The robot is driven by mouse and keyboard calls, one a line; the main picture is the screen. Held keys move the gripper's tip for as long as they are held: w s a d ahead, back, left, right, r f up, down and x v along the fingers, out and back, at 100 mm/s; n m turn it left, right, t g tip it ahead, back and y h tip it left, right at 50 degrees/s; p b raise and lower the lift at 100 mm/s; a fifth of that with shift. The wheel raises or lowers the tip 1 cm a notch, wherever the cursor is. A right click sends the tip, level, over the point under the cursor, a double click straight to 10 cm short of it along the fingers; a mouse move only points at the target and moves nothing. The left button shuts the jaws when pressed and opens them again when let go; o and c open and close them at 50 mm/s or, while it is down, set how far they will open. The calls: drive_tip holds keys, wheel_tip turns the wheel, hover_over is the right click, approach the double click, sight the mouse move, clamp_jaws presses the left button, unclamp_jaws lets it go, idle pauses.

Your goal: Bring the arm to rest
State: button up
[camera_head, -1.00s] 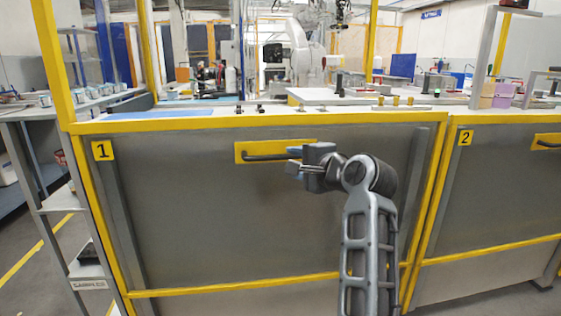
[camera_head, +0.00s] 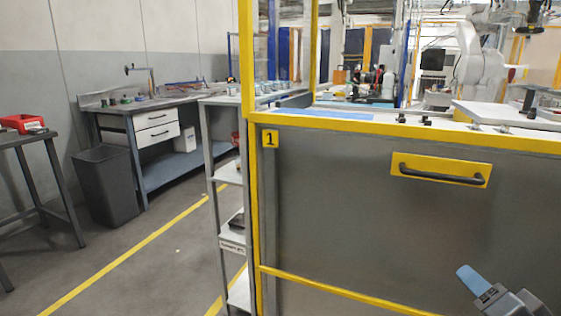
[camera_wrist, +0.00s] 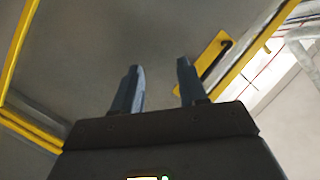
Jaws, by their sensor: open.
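My gripper (camera_head: 472,280) is at the lower right of the head view, in front of the grey panel marked 1 (camera_head: 350,220). Only its end shows there; the rest of my arm is outside the frame. In the wrist view my gripper (camera_wrist: 160,85) has its two blue-grey fingers apart with nothing between them. The panel's black handle on a yellow plate (camera_head: 440,171) is above my gripper in the head view and apart from it. The yellow plate (camera_wrist: 212,60) also shows right of the fingers in the wrist view.
A grey shelf rack (camera_head: 228,170) stands at the left end of the yellow-framed cell. Further left are a workbench with drawers (camera_head: 155,130), a dark bin (camera_head: 107,188) and a table with a red box (camera_head: 22,123). The floor between has yellow lines and looks clear.

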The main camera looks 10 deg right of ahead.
drive_tip(key=s+a+f+n+y, duration=0.1)
drive_tip(key=s+a+f+n, duration=0.25)
drive_tip(key=s, duration=0.35)
drive_tip(key=s+a+f+n+y, duration=0.1)
drive_tip(key=s+a+f+n, duration=0.25)
drive_tip(key=s, duration=0.25)
drive_tip(key=s+a+r+n+y, duration=0.1)
drive_tip(key=s+a+r+n, duration=0.15)
drive_tip(key=s+a, duration=0.5)
drive_tip(key=s+a+r+n+y, duration=0.1)
drive_tip(key=s+a+n, duration=0.3)
drive_tip(key=s, duration=0.7)
wheel_tip(320, 180, up, 13)
drive_tip(key=a+m+p, duration=0.1)
drive_tip(key=p, duration=1.2)
drive_tip(key=shift+s, duration=0.3)
drive_tip(key=shift+m, duration=0.25)
